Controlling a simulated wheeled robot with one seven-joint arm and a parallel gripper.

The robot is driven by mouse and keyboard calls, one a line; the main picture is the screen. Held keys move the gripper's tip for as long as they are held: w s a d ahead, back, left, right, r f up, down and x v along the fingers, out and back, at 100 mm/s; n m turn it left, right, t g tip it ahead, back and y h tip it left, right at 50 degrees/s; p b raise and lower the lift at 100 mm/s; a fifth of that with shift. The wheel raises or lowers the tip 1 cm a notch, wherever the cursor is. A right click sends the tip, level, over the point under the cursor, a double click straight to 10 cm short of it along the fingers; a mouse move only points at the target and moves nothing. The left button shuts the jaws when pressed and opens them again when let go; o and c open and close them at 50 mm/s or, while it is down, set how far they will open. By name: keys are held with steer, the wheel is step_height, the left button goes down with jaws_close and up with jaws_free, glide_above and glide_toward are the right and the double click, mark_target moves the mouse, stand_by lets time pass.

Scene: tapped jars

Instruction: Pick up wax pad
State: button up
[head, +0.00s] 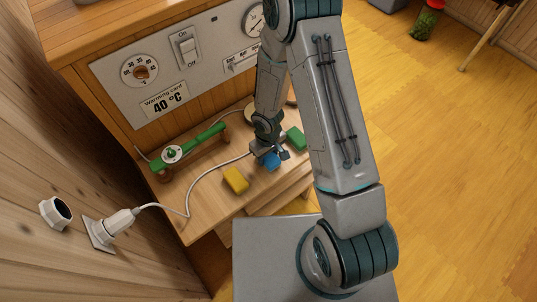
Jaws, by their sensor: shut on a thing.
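My gripper (271,154) is low over the wooden shelf (206,205) of the cabinet, pointing down. It is shut on a small blue block (271,162), partly hidden by the fingers. A yellow block (236,180) lies on the shelf to the left of the gripper, near the front edge. A green block (296,138) lies just right of the gripper, partly hidden by my arm. Which of these is the wax pad I cannot tell by look alone. Whether the blue block still touches the shelf is not clear.
A green bar on a wooden stand (200,145) is at the shelf's left. A white cable runs from a wall plug (118,222) across the shelf. A control panel (180,65) with a dial, switch and 40 °C label stands behind. Floor at right is mostly open.

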step_height(320, 180, up, 4)
steer(key=shift+p, duration=1.15)
steer(key=s+d+r+p, duration=0.5)
steer(key=s+d+r, duration=0.1)
steer(key=s, duration=0.3)
steer(key=shift+s+r+p, duration=0.15)
steer(key=shift+s+p, duration=0.15)
steer(key=shift+p, duration=0.05)
steer(key=shift+d, duration=0.15)
steer(key=shift+o, duration=0.6)
steer(key=shift+s, duration=0.1)
stand_by(0.4)
